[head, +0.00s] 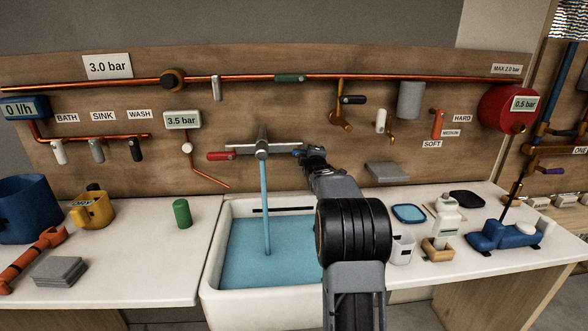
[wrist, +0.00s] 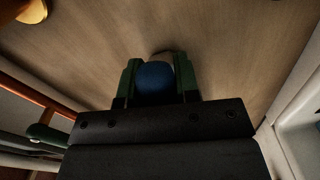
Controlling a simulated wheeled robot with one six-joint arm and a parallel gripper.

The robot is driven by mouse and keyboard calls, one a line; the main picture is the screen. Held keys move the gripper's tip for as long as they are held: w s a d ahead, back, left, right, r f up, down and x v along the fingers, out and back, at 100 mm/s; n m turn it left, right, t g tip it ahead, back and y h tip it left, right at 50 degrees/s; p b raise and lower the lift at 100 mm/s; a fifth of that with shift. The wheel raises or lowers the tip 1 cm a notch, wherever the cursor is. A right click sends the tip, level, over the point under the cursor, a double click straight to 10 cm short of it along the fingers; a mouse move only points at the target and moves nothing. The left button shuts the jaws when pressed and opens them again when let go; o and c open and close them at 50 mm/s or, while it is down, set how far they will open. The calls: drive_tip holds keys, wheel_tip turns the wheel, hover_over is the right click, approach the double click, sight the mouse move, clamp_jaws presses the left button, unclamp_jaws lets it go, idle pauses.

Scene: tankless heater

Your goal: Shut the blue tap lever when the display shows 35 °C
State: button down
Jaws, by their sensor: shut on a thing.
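My gripper (head: 310,157) is at the right end of the sink tap, its green fingers (wrist: 157,78) shut on the blue tap lever (wrist: 154,83). A small part of the blue lever also shows in the head view (head: 298,152); the rest is hidden behind my gripper. The grey tap (head: 262,147) has a red lever (head: 221,156) sticking out to the left. A stream of water (head: 265,205) falls from the tap into the white sink (head: 211,285). No display with a °C reading is in view; the readable displays show 3.5 bar (head: 182,120), 3.0 bar, 0.5 bar and 0 l/h.
Blue water (head: 290,240) stands in the sink. A white bottle (head: 447,215) and a blue tool (head: 505,235) stand on the right counter. Copper pipes (head: 230,80) run along the wall.

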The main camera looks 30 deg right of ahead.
drive_tip(key=shift+r+n+b, duration=0.45)
drive_tip(key=shift+n+b, duration=0.75)
drive_tip(key=shift+b, duration=0.15)
drive_tip(key=shift+r, duration=0.15)
drive_tip(key=c, duration=0.8)
unclamp_jaws()
drive_tip(key=shift+c, duration=0.2)
drive_tip(key=b+v, duration=0.2)
drive_tip(key=v, duration=1.1)
drive_tip(key=shift+s+a, duration=0.2)
drive_tip(key=shift+s, duration=0.15)
